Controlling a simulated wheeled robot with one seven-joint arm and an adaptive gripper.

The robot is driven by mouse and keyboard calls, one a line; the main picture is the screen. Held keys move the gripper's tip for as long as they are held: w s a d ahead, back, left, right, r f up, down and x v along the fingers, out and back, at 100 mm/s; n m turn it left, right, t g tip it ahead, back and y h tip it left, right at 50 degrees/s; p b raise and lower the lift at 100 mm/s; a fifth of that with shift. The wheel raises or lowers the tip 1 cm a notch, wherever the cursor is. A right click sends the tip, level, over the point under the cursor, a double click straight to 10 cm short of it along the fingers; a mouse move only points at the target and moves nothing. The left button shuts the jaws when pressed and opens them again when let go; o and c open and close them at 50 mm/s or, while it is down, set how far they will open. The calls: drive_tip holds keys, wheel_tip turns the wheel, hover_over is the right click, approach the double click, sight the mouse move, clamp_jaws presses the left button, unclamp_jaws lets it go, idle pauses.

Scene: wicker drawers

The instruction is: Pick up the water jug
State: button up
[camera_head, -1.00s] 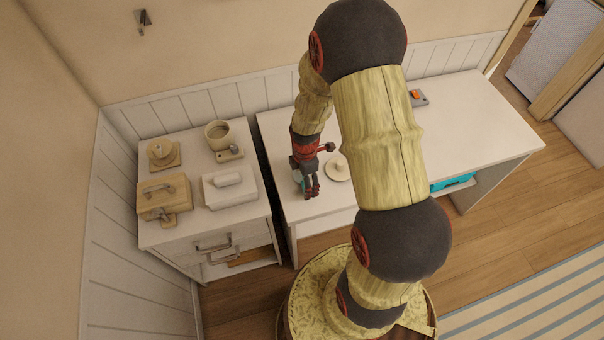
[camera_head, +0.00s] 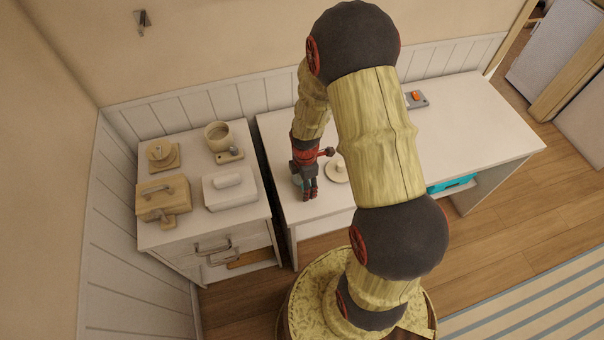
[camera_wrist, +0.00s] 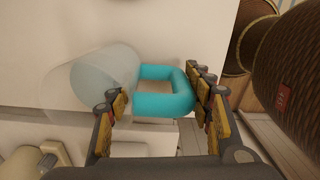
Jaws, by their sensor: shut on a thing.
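The water jug (camera_wrist: 85,85) has a clear, pale body and a thick teal handle. In the wrist view it lies across the picture over the white table, with the handle (camera_wrist: 165,103) toward my fingers. My gripper (camera_wrist: 160,108) is shut on the handle, with a finger on either side of it. In the head view my gripper (camera_head: 309,190) is low over the left part of the white table (camera_head: 470,130). There the jug is mostly hidden behind the gripper, with only a pale bit (camera_head: 297,180) showing. I cannot tell whether the jug touches the table.
A round pale lid-like thing (camera_head: 337,172) lies just right of my gripper. A white drawer cabinet (camera_head: 200,235) stands at left, holding a pot (camera_head: 219,135), a wooden box (camera_head: 163,197) and a white lidded dish (camera_head: 229,189). The table's right part is mostly clear.

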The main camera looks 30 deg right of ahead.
drive_tip(key=c, duration=0.6)
drive_tip(key=shift+c, duration=0.5)
drive_tip(key=shift+r, duration=0.1)
drive_tip(key=shift+r, duration=0.2)
clamp_jaws()
drive_tip(key=shift+r+p, duration=0.55)
drive_tip(key=shift+r, duration=0.7)
drive_tip(key=shift+s+a+r, duration=0.15)
drive_tip(key=shift+r, duration=0.15)
drive_tip(key=s+a+r+p, duration=0.3)
drive_tip(key=s+a+r, duration=0.5)
drive_tip(key=s+r, duration=0.1)
drive_tip(key=shift+s+a+r, duration=0.15)
drive_tip(key=shift+s+a, duration=0.1)
drive_tip(key=shift+s, duration=0.35)
